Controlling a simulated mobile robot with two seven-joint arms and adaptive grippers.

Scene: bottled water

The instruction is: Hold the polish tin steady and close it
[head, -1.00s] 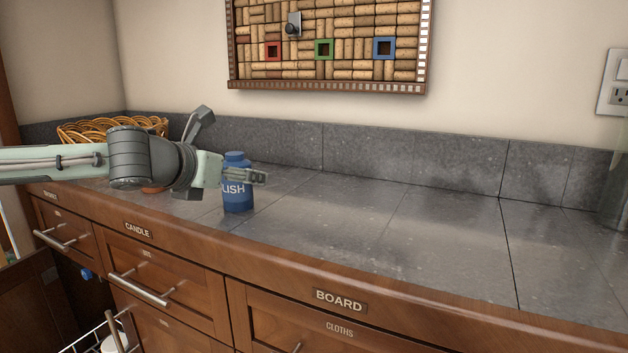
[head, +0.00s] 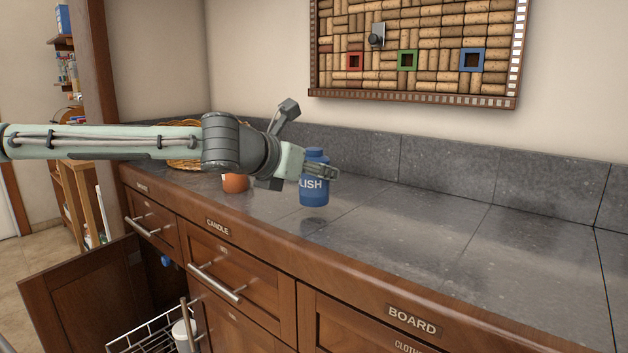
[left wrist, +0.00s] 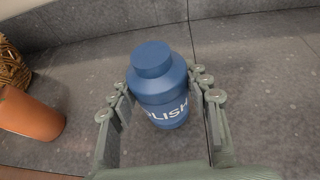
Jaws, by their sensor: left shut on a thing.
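The polish tin is a blue, bottle-shaped container (head: 313,191) with white lettering, in the middle of the head view. A blue cap (left wrist: 152,58) sits on its top; I cannot tell whether it is loose or tight. My left gripper (head: 324,172) is shut on the tin, with fingers on both sides of its body. The tin is upright. A dark patch on the counter below its base suggests it hangs slightly above the surface. In the left wrist view the tin (left wrist: 160,97) stands between the fingers. My right gripper is in neither view.
An orange-brown pot (head: 236,183) and a wicker basket (head: 184,160) stand left of the tin on the grey tiled counter (head: 420,225). The counter to the right is clear. A cupboard door (head: 85,300) hangs open below. A cork board (head: 420,45) is on the wall.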

